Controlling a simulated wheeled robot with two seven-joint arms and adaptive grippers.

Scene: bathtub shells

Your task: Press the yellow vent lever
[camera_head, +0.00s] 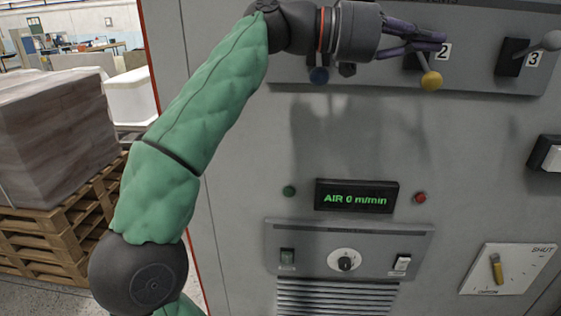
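A lever with a yellow ball knob (431,81) hangs down from the upper panel strip, beside the label 2. My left gripper (442,42) reaches in from the left, just above the yellow knob and in front of the lever's mount, which it partly hides. Its purple fingers come together at the tips and look shut, with nothing seen between them. I cannot tell whether they touch the lever. My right gripper is out of view.
A blue-knobbed lever (319,75) hangs left of it, and a grey-knobbed lever (551,41) sticks out at right by label 3. A display (356,197) reads AIR 0 m/min. A small yellow handle (497,269) sits on a white plate (527,262). Pallets (50,240) stand left.

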